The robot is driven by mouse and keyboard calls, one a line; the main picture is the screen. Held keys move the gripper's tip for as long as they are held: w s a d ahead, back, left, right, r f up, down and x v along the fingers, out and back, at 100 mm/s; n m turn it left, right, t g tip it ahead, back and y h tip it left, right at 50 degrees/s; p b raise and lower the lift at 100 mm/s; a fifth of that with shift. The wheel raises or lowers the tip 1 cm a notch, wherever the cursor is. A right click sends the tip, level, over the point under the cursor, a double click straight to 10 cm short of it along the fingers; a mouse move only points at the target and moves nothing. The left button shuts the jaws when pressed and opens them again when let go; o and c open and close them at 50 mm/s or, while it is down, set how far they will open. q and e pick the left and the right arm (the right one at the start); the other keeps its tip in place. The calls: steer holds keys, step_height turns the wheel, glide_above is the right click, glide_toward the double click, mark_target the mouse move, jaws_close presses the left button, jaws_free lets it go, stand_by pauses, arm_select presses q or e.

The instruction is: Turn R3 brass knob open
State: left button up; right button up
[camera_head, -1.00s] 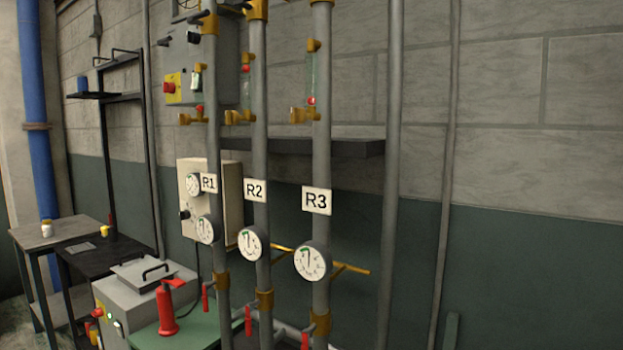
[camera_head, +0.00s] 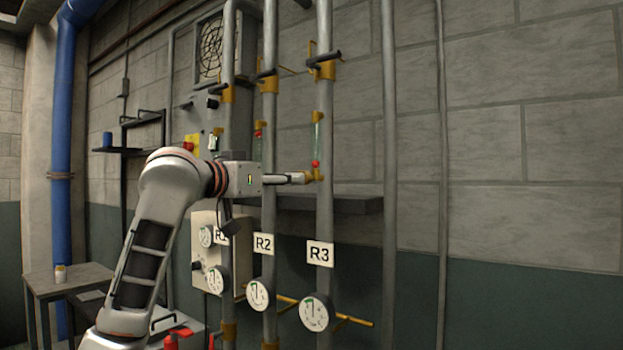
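The R3 pipe (camera_head: 325,215) is the rightmost of the labelled pipes and carries a white R3 sign (camera_head: 320,254). Its brass knob (camera_head: 316,176) sticks out to the left, just below the sight glass (camera_head: 317,143) with a red mark. My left gripper (camera_head: 302,179) reaches across from the left at the knob's height. Its fingertips are at the knob's left end and cover part of it. Whether the fingers are closed on it is too small to tell. The R3 gauge (camera_head: 316,312) sits lower on the pipe. My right gripper is not in view.
The R2 pipe (camera_head: 269,215) stands close left of R3, and my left gripper overlaps it in the picture. A dark shelf (camera_head: 350,204) runs behind the pipes. A bare grey pipe (camera_head: 389,150) stands to the right. A brass valve with a dark handle (camera_head: 322,66) sits higher on R3.

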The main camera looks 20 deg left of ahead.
arm_select(q)
steer(key=x, duration=0.2)
steer(key=p+x, duration=0.1)
steer(key=x, duration=0.3)
steer(key=shift+w+d+r+p, duration=0.15)
steer(key=shift+w+r+p, duration=0.2)
steer(key=shift+r+p, duration=0.05)
steer(key=shift+w+d, duration=0.15)
steer(key=shift+w, duration=0.3)
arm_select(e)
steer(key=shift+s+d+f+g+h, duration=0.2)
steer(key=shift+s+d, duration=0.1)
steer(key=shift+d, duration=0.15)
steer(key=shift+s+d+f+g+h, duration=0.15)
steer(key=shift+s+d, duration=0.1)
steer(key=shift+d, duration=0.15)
arm_select(q)
steer(key=c, duration=1.1)
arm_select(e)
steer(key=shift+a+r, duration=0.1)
